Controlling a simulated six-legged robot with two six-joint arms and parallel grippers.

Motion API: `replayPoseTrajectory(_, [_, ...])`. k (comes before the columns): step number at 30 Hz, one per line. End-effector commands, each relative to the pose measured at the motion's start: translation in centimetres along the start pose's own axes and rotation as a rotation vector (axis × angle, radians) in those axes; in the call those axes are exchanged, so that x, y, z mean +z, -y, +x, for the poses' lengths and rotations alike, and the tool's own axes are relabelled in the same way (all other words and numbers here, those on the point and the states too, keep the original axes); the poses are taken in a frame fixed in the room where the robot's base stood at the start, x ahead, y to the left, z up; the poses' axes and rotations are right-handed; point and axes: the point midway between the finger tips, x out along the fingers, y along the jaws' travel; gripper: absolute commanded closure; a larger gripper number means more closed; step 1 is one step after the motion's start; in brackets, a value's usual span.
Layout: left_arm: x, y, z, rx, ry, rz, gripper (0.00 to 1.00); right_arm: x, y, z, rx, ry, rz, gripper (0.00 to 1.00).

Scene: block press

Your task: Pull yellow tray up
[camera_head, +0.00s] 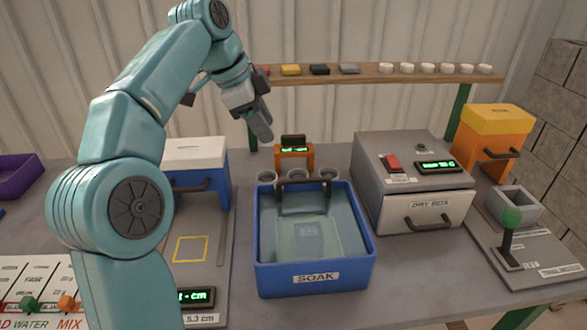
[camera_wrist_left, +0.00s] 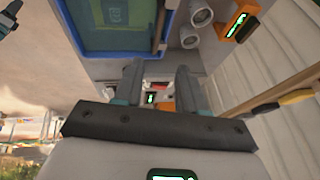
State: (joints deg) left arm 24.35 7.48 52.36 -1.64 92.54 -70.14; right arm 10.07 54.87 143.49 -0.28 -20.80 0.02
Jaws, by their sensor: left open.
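A blue tub (camera_head: 315,281) labelled SOAK holds water. A tray (camera_head: 308,240) with a faint square mark lies under the water. It looks pale green there, so I cannot tell whether it is yellow. A dark handle (camera_head: 303,183) stands at the tub's back edge. My left gripper (camera_head: 262,125) is open and empty, high above and behind the tub, apart from the handle. In the left wrist view, the gripper's two fingers (camera_wrist_left: 160,85) are spread with nothing held between them. The tub (camera_wrist_left: 110,54) shows at the top there.
A grey dry box (camera_head: 410,165) stands right of the tub, with an orange box (camera_head: 492,138) with a yellow top beyond. Several cups and a small orange display (camera_head: 293,158) stand behind the tub. A shelf (camera_head: 370,76) runs along the back.

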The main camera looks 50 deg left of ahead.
Motion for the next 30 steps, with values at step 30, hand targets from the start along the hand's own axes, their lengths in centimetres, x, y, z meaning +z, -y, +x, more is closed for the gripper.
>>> replayPoseTrajectory(30, [0.0,-0.4,16.1,-0.001,0.000,0.001,0.60,-0.1,-1.5,4.1,0.000,0.000,0.000,0.57])
